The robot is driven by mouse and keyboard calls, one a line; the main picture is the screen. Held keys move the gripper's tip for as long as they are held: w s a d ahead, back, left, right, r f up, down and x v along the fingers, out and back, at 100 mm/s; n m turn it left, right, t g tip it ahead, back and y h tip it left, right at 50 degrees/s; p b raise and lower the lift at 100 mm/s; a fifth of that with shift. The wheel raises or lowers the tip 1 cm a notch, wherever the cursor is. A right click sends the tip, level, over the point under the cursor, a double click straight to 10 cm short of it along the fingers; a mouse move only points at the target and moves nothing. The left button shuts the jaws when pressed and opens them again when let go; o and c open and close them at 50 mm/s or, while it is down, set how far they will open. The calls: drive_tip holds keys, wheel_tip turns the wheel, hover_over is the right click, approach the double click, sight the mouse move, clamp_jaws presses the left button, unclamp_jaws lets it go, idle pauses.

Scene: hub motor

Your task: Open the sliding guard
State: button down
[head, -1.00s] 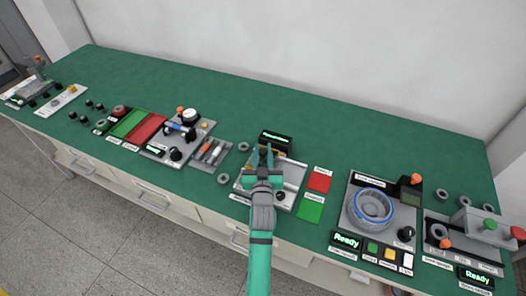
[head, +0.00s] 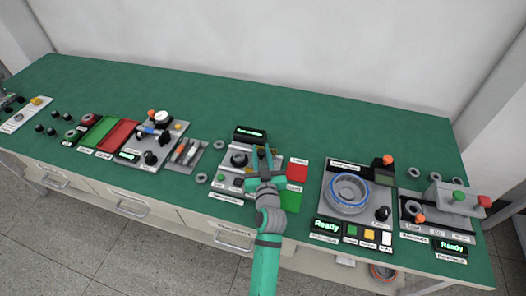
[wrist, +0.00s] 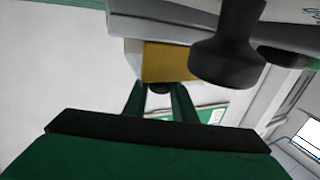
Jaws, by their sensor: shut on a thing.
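The guard station (head: 228,198) is a grey panel on the green bench, with a small lit display (head: 250,134) at its back. My gripper (head: 262,153) is at the station's right part. In the wrist view, my fingers (wrist: 159,100) are closed around a small dark handle (wrist: 158,87) below a yellow block (wrist: 168,62). I take the handle to be the sliding guard's; most of the guard is hidden by my gripper and arm. A black knob (head: 238,160) stands uncovered on the left part of the panel. A large dark knob (wrist: 228,55) shows close beside the fingers in the wrist view.
A red pad (head: 297,170) and a green pad (head: 292,199) lie just right of the station. Further right is a station with a blue-ringed round part (head: 347,190). A tool holder (head: 185,153) stands to the left. The bench behind is clear.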

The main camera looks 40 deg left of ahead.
drive_tip(key=shift+s+f, duration=0.1)
drive_tip(key=c, duration=1.5)
unclamp_jaws()
drive_tip(key=shift+d, duration=0.1)
drive_tip(key=v, duration=1)
drive_tip(key=shift+s+d, duration=0.15)
drive_tip(key=shift+s, duration=0.15)
